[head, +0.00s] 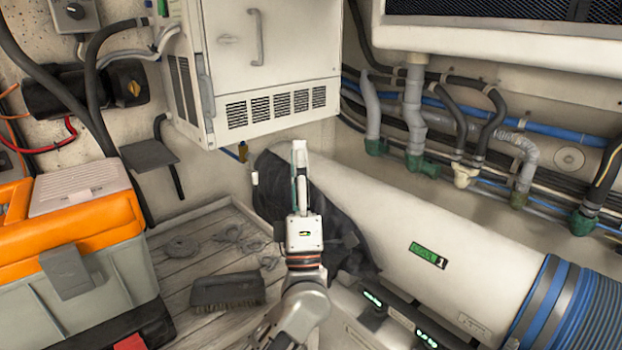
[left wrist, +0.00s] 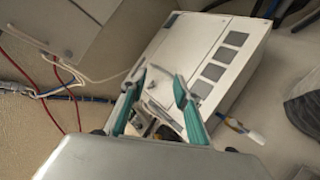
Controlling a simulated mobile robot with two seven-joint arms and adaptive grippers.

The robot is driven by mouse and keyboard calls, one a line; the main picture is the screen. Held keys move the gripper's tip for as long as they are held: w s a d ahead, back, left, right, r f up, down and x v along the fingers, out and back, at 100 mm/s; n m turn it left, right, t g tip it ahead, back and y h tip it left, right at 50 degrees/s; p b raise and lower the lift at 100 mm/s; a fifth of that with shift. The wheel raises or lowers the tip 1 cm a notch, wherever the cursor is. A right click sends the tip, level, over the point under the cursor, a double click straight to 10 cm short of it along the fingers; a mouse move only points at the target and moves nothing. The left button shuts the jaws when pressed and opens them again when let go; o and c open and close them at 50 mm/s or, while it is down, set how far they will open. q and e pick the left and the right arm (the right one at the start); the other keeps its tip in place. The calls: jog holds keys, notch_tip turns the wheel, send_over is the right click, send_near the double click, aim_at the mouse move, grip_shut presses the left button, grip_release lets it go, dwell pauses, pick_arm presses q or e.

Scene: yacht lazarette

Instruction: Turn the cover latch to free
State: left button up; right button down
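A white cabinet (head: 270,60) with a vented front hangs at the top centre of the head view. A curved handle (head: 257,37) is on its front, and a long bar (head: 205,85) runs by its left front edge. I cannot tell which part is the cover latch. My left gripper (head: 299,148) points up just below the cabinet, seen edge-on. In the left wrist view its green-sided fingers (left wrist: 159,82) are apart, with the white cabinet front (left wrist: 185,50) beyond them. Small light parts between the fingers are partly hidden and unclear. My right gripper is not in view.
An orange and grey toolbox (head: 75,240) stands at left. A brush (head: 228,290) and coiled rope (head: 182,246) lie on the plank floor. A large white cylinder (head: 430,240) with a green label lies at right. Pipes and hoses (head: 420,110) line the right wall.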

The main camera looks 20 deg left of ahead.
pick_arm(q)
jog(key=f+m+h, duration=0.1)
jog(key=d+f+m+h, duration=0.1)
jog(key=m, duration=0.1)
jog(key=f+m+h, duration=0.1)
jog(key=h, duration=0.1)
jog(key=shift+s+d+f+m+t, duration=0.15)
jog(key=shift+d+f+m+t, duration=0.1)
jog(key=shift+d+m+t, duration=0.1)
jog(key=s+d+f+m+g+h, duration=0.1)
jog(key=s+f+m+g+h, duration=0.25)
jog(key=f, duration=0.55)
jog(key=s+d+f+m+g+h, duration=0.15)
jog(key=f+m+h, duration=0.25)
jog(key=f+m, duration=0.45)
jog(key=s+d+f+m+g+h, duration=0.1)
jog(key=s+f+m+g+h, duration=0.2)
jog(key=f, duration=0.8)
jog(key=s+a+f+m+g+y, duration=0.1)
jog(key=s+a+f+m+g, duration=0.1)
jog(key=s+f, duration=0.6)
jog(key=s+a+f+m+g, duration=0.3)
jog(key=s+f+g, duration=0.3)
jog(key=f, duration=0.8)
jog(key=shift+s+a+m+y, duration=0.3)
jog(key=shift+s+m, duration=0.35)
jog(key=shift+s, duration=0.55)
